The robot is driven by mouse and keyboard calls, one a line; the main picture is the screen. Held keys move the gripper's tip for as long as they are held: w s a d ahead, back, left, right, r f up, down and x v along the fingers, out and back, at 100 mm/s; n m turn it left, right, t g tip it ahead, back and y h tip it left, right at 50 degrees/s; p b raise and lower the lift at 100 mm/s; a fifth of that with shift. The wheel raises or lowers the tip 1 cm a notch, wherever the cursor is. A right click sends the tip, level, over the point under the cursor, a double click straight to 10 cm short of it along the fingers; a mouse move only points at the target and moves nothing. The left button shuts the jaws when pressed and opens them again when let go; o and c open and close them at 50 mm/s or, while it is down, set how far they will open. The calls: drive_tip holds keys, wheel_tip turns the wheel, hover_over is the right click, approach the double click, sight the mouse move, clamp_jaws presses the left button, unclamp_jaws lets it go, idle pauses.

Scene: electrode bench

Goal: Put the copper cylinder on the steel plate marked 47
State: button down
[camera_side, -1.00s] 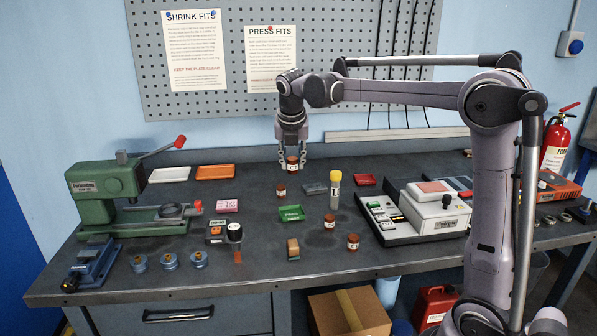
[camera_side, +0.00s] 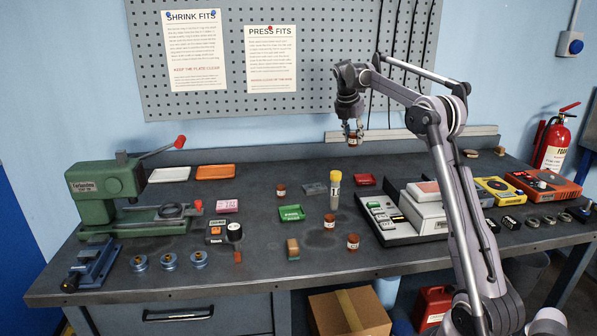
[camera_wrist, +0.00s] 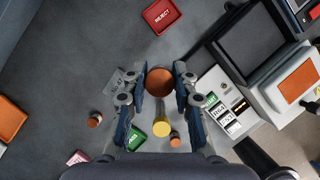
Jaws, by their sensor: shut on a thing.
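My gripper (camera_side: 353,127) is shut on a copper-brown cylinder (camera_side: 353,140), held in the air above the back of the bench. In the wrist view the cylinder's round top (camera_wrist: 159,80) sits between the fingers of my gripper (camera_wrist: 160,88). A flat grey plate (camera_side: 314,189) lies on the bench, to the lower left of my gripper in the side view. It also shows in the wrist view (camera_wrist: 119,84), left of the fingers and partly behind them; I cannot read a 47 on it. Similar brown cylinders stand at left (camera_side: 281,190) and front (camera_side: 352,242).
A yellow-capped tube (camera_side: 335,190) stands close to the grey plate. A green tray (camera_side: 291,213) and red tray (camera_side: 365,180) lie nearby. A green press (camera_side: 104,183) is at left.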

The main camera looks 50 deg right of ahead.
sight(350, 142)
drive_tip(key=f, duration=0.4)
drive_tip(key=shift+w+a+f, duration=0.15)
drive_tip(key=shift+a+f, duration=0.05)
drive_tip(key=shift+f, duration=0.1)
drive_tip(key=w+a+f, duration=0.1)
drive_tip(key=w+f, duration=0.1)
drive_tip(key=w, duration=0.1)
drive_tip(key=w+a+f, duration=0.2)
drive_tip(key=w+f, duration=0.1)
drive_tip(key=w, duration=0.1)
drive_tip(key=w+a+f, duration=0.2)
drive_tip(key=w, duration=0.1)
drive_tip(key=shift+w+f, duration=0.15)
drive_tip(key=shift+w, duration=0.1)
drive_tip(key=shift+f, duration=1.95)
drive_tip(key=shift+f, duration=0.15)
drive_tip(key=c, duration=1.1)
unclamp_jaws()
drive_tip(key=shift+o, duration=0.2)
